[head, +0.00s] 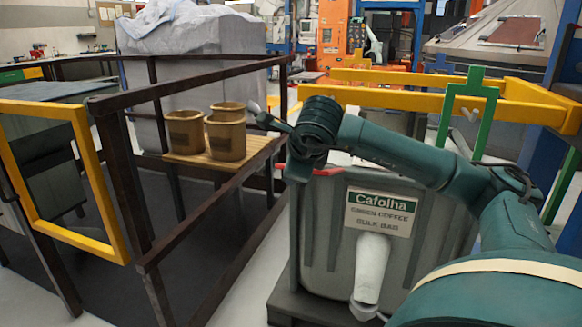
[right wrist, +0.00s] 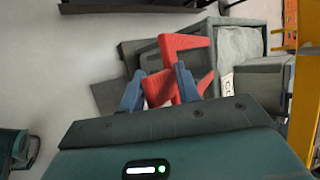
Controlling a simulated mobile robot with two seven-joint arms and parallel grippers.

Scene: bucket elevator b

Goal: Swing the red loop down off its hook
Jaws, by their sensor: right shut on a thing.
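The red loop (right wrist: 185,44) is an angular red frame in the right wrist view. My right gripper (right wrist: 160,88) has its blue-grey fingers on either side of the loop's near part and is shut on it. In the head view only thin red parts of the loop (head: 327,172) show at the top left edge of the grey bulk bin (head: 325,240), below my right wrist. My dark wrist covers the rest. I cannot make out the hook or whether the loop still touches it. My left gripper is not in view.
Brown buckets (head: 226,138) stand on a wooden slatted platform (head: 265,148) inside a dark railing (head: 190,82) to the left. A yellow gate frame (head: 110,215) is at far left. A green bracket (head: 470,92) and yellow rails (head: 530,110) are behind my right arm.

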